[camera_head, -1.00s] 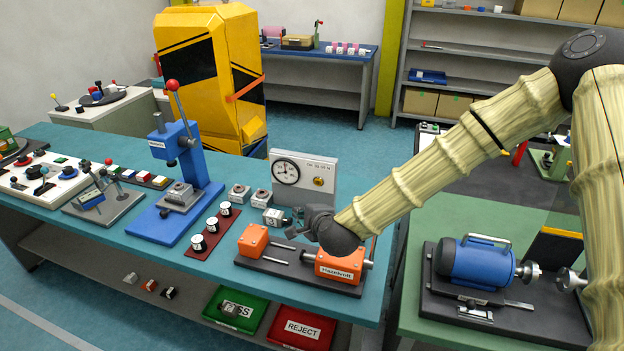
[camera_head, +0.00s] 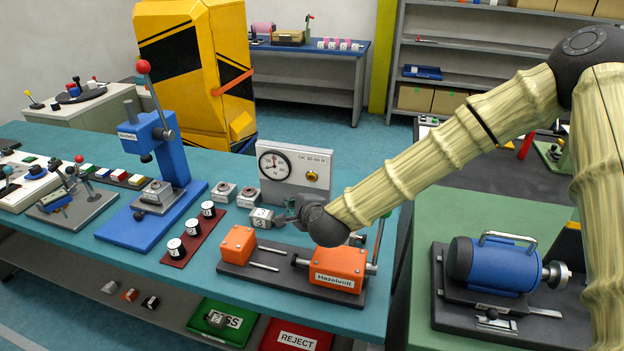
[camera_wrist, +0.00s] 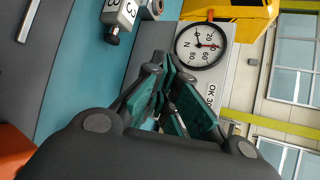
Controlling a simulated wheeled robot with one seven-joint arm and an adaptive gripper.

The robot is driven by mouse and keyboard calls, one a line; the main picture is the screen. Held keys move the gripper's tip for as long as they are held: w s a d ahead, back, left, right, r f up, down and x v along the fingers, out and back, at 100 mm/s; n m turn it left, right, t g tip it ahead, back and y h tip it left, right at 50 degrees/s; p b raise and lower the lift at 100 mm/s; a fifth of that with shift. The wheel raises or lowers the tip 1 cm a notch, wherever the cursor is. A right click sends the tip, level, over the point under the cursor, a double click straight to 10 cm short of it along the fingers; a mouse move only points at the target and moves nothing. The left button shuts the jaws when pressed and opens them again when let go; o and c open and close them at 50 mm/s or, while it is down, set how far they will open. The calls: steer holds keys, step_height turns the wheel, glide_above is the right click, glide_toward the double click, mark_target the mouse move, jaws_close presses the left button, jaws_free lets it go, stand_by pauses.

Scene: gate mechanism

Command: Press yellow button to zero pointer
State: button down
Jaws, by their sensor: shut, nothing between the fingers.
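The gauge panel (camera_head: 296,163) is a light grey upright plate at the back of the blue-green bench. It carries a round white dial (camera_head: 274,164), and the yellow button (camera_head: 312,176) sits low on the plate to its right. My gripper (camera_head: 284,217) is shut and empty, in front of the panel and below the button in the picture. In the wrist view the dial (camera_wrist: 201,45) shows sideways beyond my gripper (camera_wrist: 163,65), with a dark pointer and a red mark. The button is not visible there; the fingers cover part of the panel.
A numbered grey block (camera_head: 261,218) stands just left of my gripper. Below my wrist is the orange clamp fixture (camera_head: 337,268). Several white cylinders stand on a red strip (camera_head: 186,240) beside the blue press (camera_head: 168,170). A blue motor (camera_head: 490,265) is at right.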

mark_target(311, 177)
steer(key=shift+w+d, duration=0.45)
steer(key=shift+w, duration=0.95)
steer(key=shift+w+d, duration=0.5)
steer(key=shift+w, duration=0.95)
steer(key=shift+w+d, duration=0.45)
steer(key=shift+w, duration=0.95)
steer(key=shift+w+f, duration=0.1)
steer(key=shift+w+d, duration=0.1)
steer(key=shift+w, duration=0.2)
steer(key=shift+w+d+b, duration=0.15)
steer(key=shift+w+b, duration=0.15)
steer(key=shift+w, duration=0.1)
steer(key=shift+s, duration=0.1)
steer(key=shift+s+a, duration=0.25)
steer(key=shift+s, duration=0.45)
steer(key=shift+s, duration=0.1)
